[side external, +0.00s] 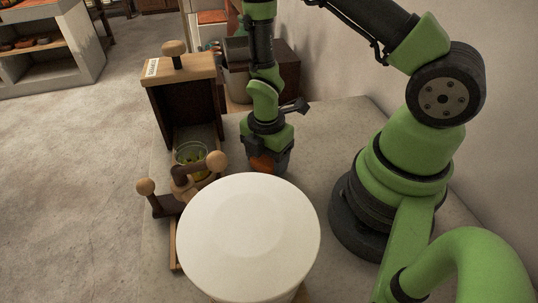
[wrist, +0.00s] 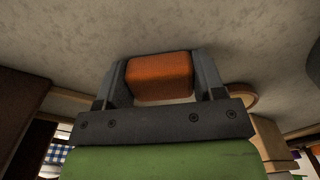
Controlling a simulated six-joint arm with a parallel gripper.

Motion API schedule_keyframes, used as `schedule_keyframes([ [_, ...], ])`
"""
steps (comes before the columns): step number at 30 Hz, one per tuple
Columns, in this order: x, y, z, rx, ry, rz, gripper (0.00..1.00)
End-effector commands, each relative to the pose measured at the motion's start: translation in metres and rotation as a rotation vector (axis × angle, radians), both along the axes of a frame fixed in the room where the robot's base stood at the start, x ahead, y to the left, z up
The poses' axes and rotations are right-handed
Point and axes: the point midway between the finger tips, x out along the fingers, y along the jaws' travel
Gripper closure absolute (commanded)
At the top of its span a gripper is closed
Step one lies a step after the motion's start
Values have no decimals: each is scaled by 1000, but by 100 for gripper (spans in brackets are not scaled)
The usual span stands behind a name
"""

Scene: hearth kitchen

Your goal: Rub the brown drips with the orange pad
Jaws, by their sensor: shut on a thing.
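An orange pad (wrist: 158,78) is held between the two fingers of my gripper (wrist: 160,84) in the wrist view. In the side external view the orange pad (side external: 262,164) shows as a small patch under my gripper (side external: 266,160), low over the grey worktop behind the white round object. I cannot tell whether the pad touches the worktop. I see no brown drips in either view; the white round object and my gripper hide part of the worktop.
A large white round object (side external: 248,240) stands in front of my gripper. To the left are a glass jar (side external: 192,153), a wooden piece with round knobs (side external: 180,182) and a dark wooden box (side external: 182,100) with a knob on top. Bare worktop (side external: 318,135) lies right of my gripper, beside the wall.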

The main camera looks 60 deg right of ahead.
Motion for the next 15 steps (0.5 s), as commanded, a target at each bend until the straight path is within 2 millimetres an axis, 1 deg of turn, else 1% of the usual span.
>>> schedule_keyframes([
  [1, 9, 9, -3, 0, -20, 66, 75],
  [3, 15, 14, -3, 0, -24, 74, 75],
  [15, 29, 28, -2, 0, -24, 76, 75],
])
